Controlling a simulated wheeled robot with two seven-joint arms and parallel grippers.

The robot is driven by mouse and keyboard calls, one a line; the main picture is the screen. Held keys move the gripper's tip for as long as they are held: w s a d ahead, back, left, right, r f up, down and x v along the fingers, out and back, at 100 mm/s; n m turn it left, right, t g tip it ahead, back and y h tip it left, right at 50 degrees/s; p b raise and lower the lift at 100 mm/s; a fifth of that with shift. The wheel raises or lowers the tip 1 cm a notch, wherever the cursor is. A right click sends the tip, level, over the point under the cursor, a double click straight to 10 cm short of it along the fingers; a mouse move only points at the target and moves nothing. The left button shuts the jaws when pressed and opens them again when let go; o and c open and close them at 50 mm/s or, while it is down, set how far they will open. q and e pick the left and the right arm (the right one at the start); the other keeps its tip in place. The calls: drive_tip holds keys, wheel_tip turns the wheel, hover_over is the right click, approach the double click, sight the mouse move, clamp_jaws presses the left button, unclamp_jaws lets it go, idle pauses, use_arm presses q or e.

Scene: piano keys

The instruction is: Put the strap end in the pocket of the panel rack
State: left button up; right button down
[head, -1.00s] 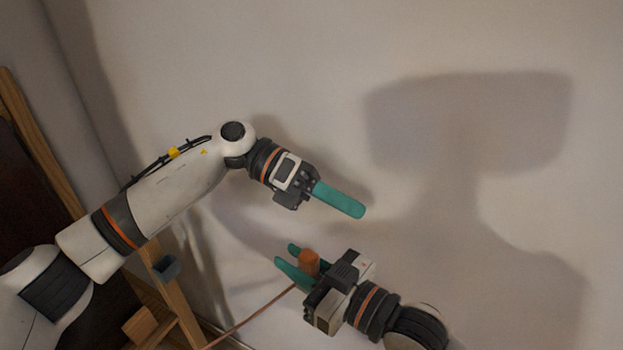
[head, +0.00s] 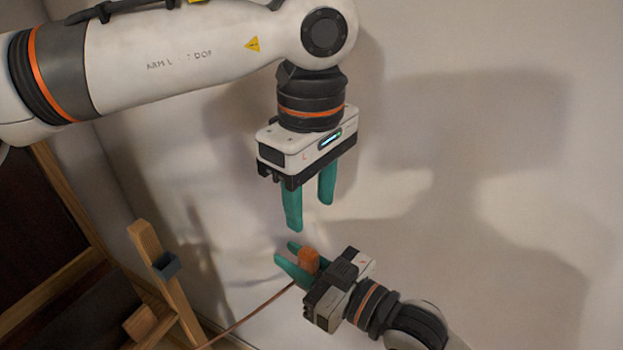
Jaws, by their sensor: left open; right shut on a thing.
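The orange-brown strap end (head: 309,260) is a short block between the fingers of my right gripper (head: 286,252), which is shut on it. A thin brown strap (head: 255,309) runs from there down to the lower left. My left gripper (head: 309,214) is open and empty, its teal fingers pointing down just above the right gripper and the strap end, apart from them. The wooden panel rack (head: 182,306) stands at lower left. A small dark grey pocket (head: 166,265) is fixed on its upright, to the left of both grippers.
A plain pale wall (head: 480,120) fills the back and right, with shadows on it. A dark panel (head: 30,240) in a wooden frame is at far left. Open space lies between the rack's pocket and my grippers.

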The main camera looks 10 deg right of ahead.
sight(311, 251)
use_arm(q)
wheel_tip(311, 251, down, 10)
drive_tip(key=shift+r, duration=0.2)
clamp_jaws()
use_arm(e)
drive_tip(key=c, duration=1.2)
unclamp_jaws()
drive_tip(key=shift+o, duration=0.2)
